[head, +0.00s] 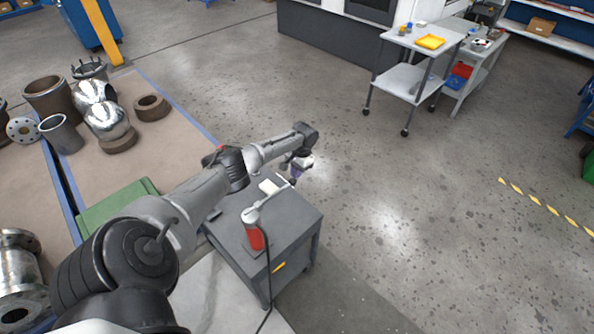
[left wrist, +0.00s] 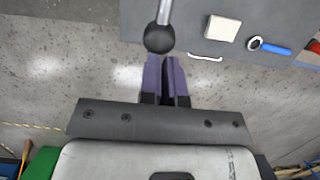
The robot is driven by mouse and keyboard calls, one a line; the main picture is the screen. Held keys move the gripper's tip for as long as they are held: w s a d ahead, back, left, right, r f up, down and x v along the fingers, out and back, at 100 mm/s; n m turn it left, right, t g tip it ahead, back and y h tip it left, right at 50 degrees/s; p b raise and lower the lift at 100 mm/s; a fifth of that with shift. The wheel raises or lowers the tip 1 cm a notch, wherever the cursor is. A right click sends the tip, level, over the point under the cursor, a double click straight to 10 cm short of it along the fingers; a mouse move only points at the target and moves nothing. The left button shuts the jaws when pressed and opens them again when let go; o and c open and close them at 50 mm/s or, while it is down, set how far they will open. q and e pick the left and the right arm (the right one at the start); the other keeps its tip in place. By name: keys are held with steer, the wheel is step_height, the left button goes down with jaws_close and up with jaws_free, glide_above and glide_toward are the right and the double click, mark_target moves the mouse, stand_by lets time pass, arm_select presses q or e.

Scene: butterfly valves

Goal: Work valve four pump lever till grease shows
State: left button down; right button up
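A red grease pump (head: 255,236) stands on a grey cabinet, with a pale lever (head: 272,199) slanting up to the right from its head and a black hose hanging down. My left gripper (head: 303,170) is at the lever's far end in the head view. In the left wrist view, the lever ends in a dark ball knob (left wrist: 159,38). My purple fingers (left wrist: 165,58) are close together with only a narrow gap, their tips just below the knob. The knob looks outside the fingers; I cannot tell whether they touch it. My right gripper is out of view.
The cabinet top (head: 293,215) also carries a white block (left wrist: 222,28) and a blue-handled tool (left wrist: 272,47). Metal valve parts (head: 106,118) stand on a brown-topped bench at left. Open floor lies right of the cabinet; a trolley (head: 410,77) stands farther back.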

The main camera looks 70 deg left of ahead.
arm_select(q)
steer(key=w+a+p+v, duration=0.1)
steer(key=w+v, duration=0.1)
steer(key=v, duration=1.1)
steer(key=shift+w, duration=0.35)
stand_by(0.8)
